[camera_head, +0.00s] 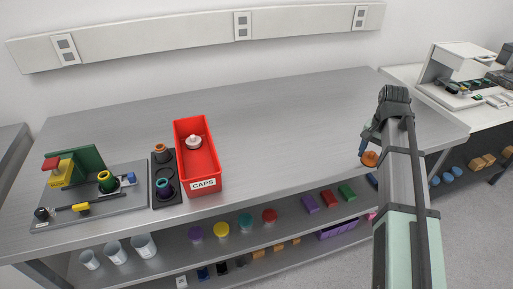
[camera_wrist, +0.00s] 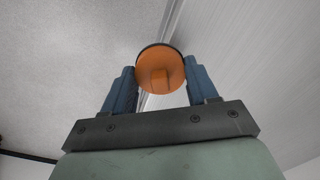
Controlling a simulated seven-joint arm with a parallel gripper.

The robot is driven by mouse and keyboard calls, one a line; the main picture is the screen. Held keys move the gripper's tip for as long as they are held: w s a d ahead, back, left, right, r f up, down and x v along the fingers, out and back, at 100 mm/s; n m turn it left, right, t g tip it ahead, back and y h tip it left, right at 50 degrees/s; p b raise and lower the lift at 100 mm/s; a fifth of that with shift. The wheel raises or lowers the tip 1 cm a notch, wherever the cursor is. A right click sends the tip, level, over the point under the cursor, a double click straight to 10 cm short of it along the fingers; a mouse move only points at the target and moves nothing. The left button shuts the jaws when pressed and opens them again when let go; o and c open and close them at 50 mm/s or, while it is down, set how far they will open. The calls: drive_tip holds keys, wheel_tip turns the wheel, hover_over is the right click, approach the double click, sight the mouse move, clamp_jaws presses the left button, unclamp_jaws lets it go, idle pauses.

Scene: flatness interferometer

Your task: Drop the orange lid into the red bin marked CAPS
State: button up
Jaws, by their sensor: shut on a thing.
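The orange lid (camera_wrist: 160,72) is held between the two blue fingers of my gripper (camera_wrist: 162,88) in the wrist view. It shows as a round disc with a raised grip on its face. In the head view the orange lid (camera_head: 370,158) hangs at the tip of my gripper (camera_head: 367,146), near the front right edge of the workbench. The red bin (camera_head: 203,172) marked CAPS stands on the bench, well to the left of my gripper. A white lid (camera_head: 193,142) lies inside the bin.
A black holder (camera_head: 157,199) with two small jars stands just left of the bin. Farther left is a grey board (camera_head: 125,204) with a green bracket, yellow block and other parts. The bench (camera_head: 290,130) is clear between the bin and my arm. Coloured items fill the shelf below.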

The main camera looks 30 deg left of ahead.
drive_tip(key=shift+n, duration=0.4)
drive_tip(key=a+r, duration=0.1)
drive_tip(key=a, duration=0.3)
drive_tip(key=s+a, duration=0.1)
drive_tip(key=a, duration=0.4)
drive_tip(key=s+a+r, duration=0.1)
drive_tip(key=a, duration=0.4)
drive_tip(key=shift+r, duration=0.35)
drive_tip(key=s+a+r+n, duration=0.1)
drive_tip(key=s+a+r, duration=0.2)
drive_tip(key=s+a, duration=0.65)
drive_tip(key=s+a+r+n, duration=0.1)
drive_tip(key=s+a+r, duration=0.3)
drive_tip(key=a, duration=1)
drive_tip(key=s+a+r, duration=0.1)
drive_tip(key=s+a, duration=0.7)
drive_tip(key=a, duration=0.3)
drive_tip(key=shift+a+f, duration=0.15)
drive_tip(key=shift+f, duration=2.45)
drive_tip(key=o, duration=1.1)
drive_tip(key=shift+r, duration=0.1)
wheel_tip(320, 180, up, 14)
